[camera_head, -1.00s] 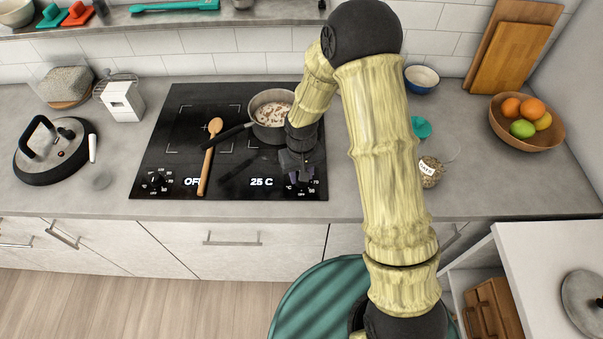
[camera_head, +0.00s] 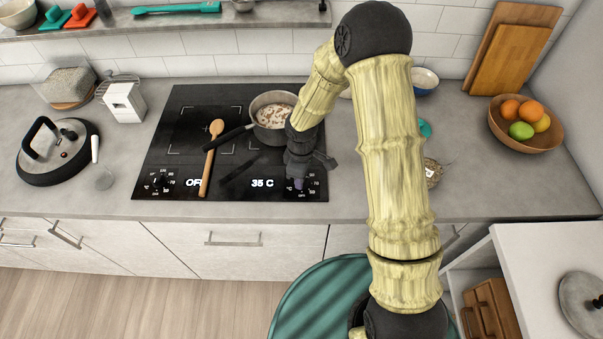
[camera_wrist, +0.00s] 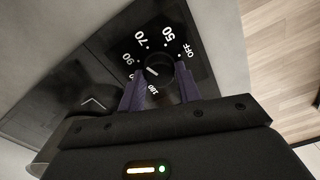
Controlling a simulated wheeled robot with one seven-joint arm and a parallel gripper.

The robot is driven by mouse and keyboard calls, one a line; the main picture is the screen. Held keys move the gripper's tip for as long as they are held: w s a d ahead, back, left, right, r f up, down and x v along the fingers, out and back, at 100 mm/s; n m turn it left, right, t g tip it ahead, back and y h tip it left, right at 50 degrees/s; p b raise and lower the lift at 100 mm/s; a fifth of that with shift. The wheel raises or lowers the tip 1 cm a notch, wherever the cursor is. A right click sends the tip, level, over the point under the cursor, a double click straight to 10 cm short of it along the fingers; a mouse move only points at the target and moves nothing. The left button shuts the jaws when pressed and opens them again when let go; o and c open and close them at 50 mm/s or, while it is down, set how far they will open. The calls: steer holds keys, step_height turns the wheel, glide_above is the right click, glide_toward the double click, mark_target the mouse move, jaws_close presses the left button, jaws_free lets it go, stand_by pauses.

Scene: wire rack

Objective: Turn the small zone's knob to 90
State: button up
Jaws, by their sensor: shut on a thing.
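The knob (camera_wrist: 157,73) is black and round with a white pointer line, in the wrist view. A dial of white marks surrounds it, with OFF, 50, 70 and 90 readable. The pointer lies toward the 70 to 90 side; its exact mark is hard to tell. My gripper (camera_wrist: 159,83) has its two purple fingers on either side of the knob, shut on it. In the head view my gripper (camera_head: 299,184) is at the front right of the black cooktop (camera_head: 233,183) and largely hides the knob. The display (camera_head: 262,183) beside it reads 35 C.
A saucepan (camera_head: 273,139) with food stands on the cooktop behind my gripper, its handle pointing left. A wooden spoon (camera_head: 208,165) lies across the middle. Another knob (camera_head: 156,183) is at the front left, with OFF displayed beside it. A jar (camera_head: 432,172) stands to the right.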

steer(key=n+p, duration=0.1)
steer(key=n, duration=0.3)
steer(key=shift+w+r+n, duration=0.1)
steer(key=shift+n, duration=0.3)
steer(key=o, duration=1)
steer(key=shift+c, duration=0.2)
step_height(320, 180, up, 17)
steer(key=shift+r+b, duration=0.15)
steer(key=shift+b, duration=0.25)
